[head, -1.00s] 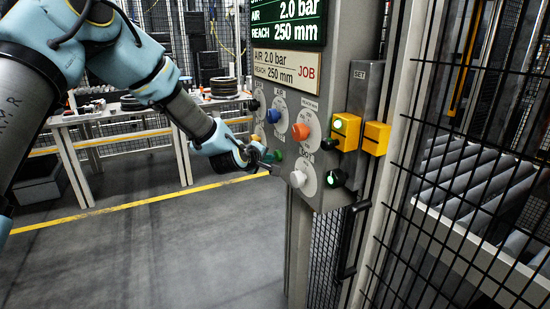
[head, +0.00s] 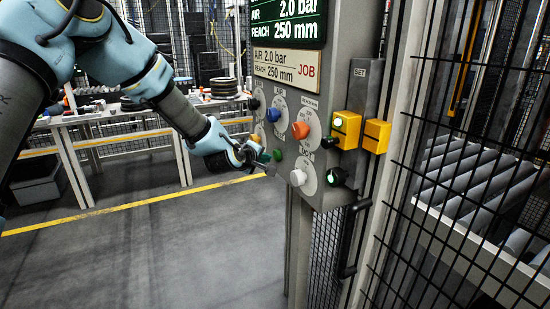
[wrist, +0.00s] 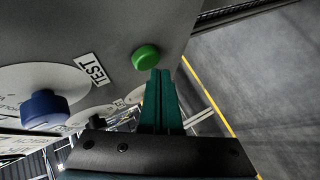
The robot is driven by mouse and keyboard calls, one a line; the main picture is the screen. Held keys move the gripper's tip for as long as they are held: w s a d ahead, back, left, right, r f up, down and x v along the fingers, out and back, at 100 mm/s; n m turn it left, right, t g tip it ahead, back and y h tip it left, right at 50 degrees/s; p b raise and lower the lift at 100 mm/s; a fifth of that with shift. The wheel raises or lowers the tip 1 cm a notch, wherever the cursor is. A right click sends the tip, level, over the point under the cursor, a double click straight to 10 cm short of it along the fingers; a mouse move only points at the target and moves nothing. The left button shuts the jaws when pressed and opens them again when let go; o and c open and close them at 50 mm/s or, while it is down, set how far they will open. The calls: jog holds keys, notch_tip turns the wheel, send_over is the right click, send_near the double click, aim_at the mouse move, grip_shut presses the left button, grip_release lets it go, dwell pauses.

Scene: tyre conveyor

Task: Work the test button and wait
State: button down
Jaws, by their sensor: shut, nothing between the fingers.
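The green test button (wrist: 145,56) sits on the grey panel beside a TEST label (wrist: 93,70) in the wrist view. In the head view the green button (head: 278,155) is low on the panel's left side. My gripper (wrist: 160,75) is shut and empty, its green fingers together with tips just below the button in the wrist picture. In the head view my gripper (head: 266,157) is just left of the button. I cannot tell whether the tips touch it.
Displays (head: 287,70) read AIR 2.0 bar, REACH 250 mm. Mesh fence (head: 440,230) stands right. Floor left is clear.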

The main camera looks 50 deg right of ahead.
jog(key=shift+w+a, duration=0.15)
jog(key=shift+a, duration=0.15)
jog(key=shift+w+a+b, duration=0.15)
jog(key=shift+w+a, duration=0.1)
jog(key=shift+a, duration=0.5)
jog(key=shift+w+a+b, duration=0.15)
jog(key=shift+w+a, duration=0.15)
jog(key=shift+a, duration=0.45)
jog(key=shift+w+a+b, duration=0.15)
jog(key=shift+w+a, duration=0.1)
jog(key=shift+a, duration=0.5)
jog(key=w+a+f+m+t+y, duration=0.1)
jog(key=w+a+y, duration=0.35)
jog(key=a, duration=1.05)
jog(key=w+a+f+m+y, duration=0.1)
jog(key=w+a+y, duration=0.3)
jog(key=a, duration=1)
jog(key=s+a+g+y, duration=0.1)
jog(key=s+a, duration=0.2)
jog(key=a, duration=0.6)
jog(key=s+a+r+g+y, duration=0.1)
jog(key=s+a, duration=0.3)
jog(key=a, duration=0.5)
jog(key=s+a+r+g+y, duration=0.1)
jog(key=s+a, duration=0.2)
jog(key=a, duration=0.6)
jog(key=shift+s+a+n+y, duration=0.3)
jog(key=shift+a+n+y, duration=0.05)
jog(key=shift+n, duration=0.05)
